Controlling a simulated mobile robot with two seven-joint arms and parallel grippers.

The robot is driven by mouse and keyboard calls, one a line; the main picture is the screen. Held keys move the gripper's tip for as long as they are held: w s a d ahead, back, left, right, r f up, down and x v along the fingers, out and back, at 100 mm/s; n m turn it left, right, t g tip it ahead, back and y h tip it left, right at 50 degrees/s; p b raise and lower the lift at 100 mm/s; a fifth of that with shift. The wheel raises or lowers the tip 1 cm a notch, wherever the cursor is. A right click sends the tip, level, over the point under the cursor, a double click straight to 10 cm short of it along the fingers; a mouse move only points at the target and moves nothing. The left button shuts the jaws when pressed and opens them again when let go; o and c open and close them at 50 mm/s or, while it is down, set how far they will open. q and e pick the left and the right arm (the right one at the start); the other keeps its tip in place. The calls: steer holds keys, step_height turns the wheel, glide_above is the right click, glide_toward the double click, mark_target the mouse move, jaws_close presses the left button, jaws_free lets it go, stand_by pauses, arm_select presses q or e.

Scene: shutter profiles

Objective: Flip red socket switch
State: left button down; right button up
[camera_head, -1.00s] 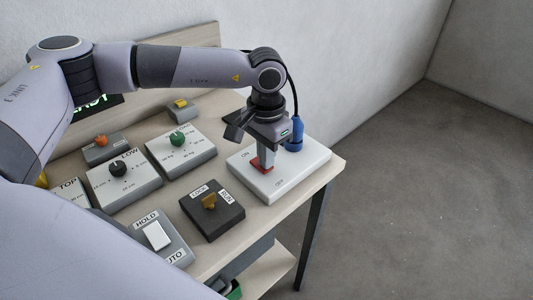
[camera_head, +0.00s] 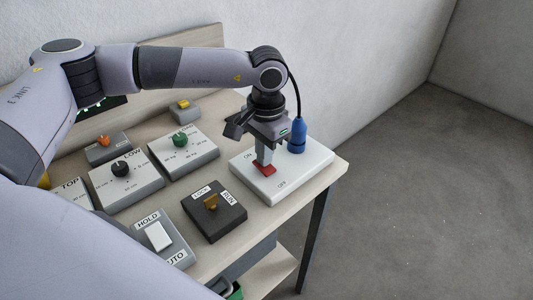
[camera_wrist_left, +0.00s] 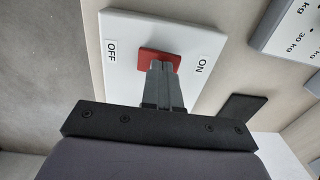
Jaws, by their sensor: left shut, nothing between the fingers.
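The red switch (camera_head: 265,169) sits on a white socket panel (camera_head: 300,172) at the right end of the table, between the ON and OFF labels. My left gripper (camera_head: 264,160) is shut, with its fingers pointing down at the switch. In the left wrist view the closed fingertips (camera_wrist_left: 158,68) overlap the near edge of the red switch (camera_wrist_left: 161,56); they look in contact or very close, I cannot tell which. The fingers hide part of the switch. My right gripper does not show.
A blue plug (camera_head: 297,137) stands at the back of the white panel. Open floor lies right of the table.

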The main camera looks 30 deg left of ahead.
arm_select(q)
step_height(320, 180, up, 7)
steer(key=shift+d+b, duration=0.15)
steer(key=shift+b, duration=0.3)
stand_by(0.6)
